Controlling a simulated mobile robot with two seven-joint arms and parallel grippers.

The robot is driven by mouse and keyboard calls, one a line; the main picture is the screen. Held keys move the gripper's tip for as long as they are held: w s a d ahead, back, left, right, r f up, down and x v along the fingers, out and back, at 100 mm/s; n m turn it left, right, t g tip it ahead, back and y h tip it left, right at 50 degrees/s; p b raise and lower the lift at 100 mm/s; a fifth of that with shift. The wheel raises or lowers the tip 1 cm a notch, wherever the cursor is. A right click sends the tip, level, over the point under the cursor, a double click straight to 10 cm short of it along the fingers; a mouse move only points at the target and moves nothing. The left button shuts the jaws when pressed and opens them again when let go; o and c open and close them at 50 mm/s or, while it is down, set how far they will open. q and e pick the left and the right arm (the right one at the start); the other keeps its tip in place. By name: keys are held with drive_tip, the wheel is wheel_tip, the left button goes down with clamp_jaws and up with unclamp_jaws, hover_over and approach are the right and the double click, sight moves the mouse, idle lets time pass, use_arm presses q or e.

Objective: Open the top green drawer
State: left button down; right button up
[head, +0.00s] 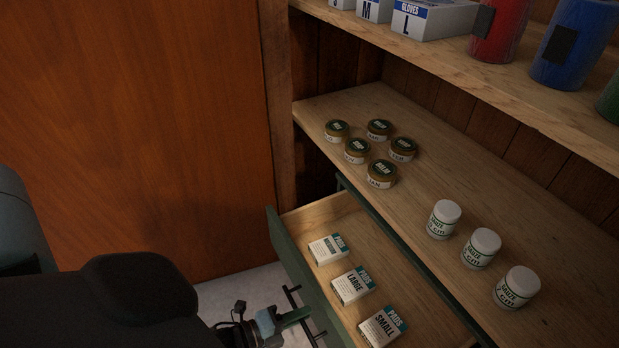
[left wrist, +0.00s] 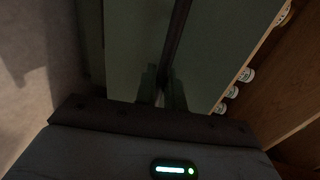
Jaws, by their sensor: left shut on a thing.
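The green drawer (head: 300,268) stands pulled out below the wooden shelf, and its inside is in view in the head view. Its dark bar handle (head: 291,298) is on the front face. My left gripper (head: 304,315) is shut on the handle, at the drawer's front. In the left wrist view the two fingers (left wrist: 162,92) close around the dark bar (left wrist: 177,40) against the green front (left wrist: 225,45). Three small boxes of pads (head: 352,285) lie in the drawer. My right gripper is in neither view.
Several small round tins (head: 357,150) and three white gauze jars (head: 480,248) stand on the shelf (head: 440,190) above the drawer. Glove boxes (head: 432,20) and red and blue containers are higher up. An orange-brown wooden panel (head: 150,130) stands to the left.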

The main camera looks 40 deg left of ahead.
use_arm(q)
drive_tip(key=shift+s, duration=0.15)
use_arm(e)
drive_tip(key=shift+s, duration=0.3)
use_arm(q)
drive_tip(key=c, duration=1.6)
unclamp_jaws()
drive_tip(key=shift+c, duration=0.2)
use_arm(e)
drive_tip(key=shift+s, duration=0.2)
use_arm(q)
drive_tip(key=shift+a, duration=0.1)
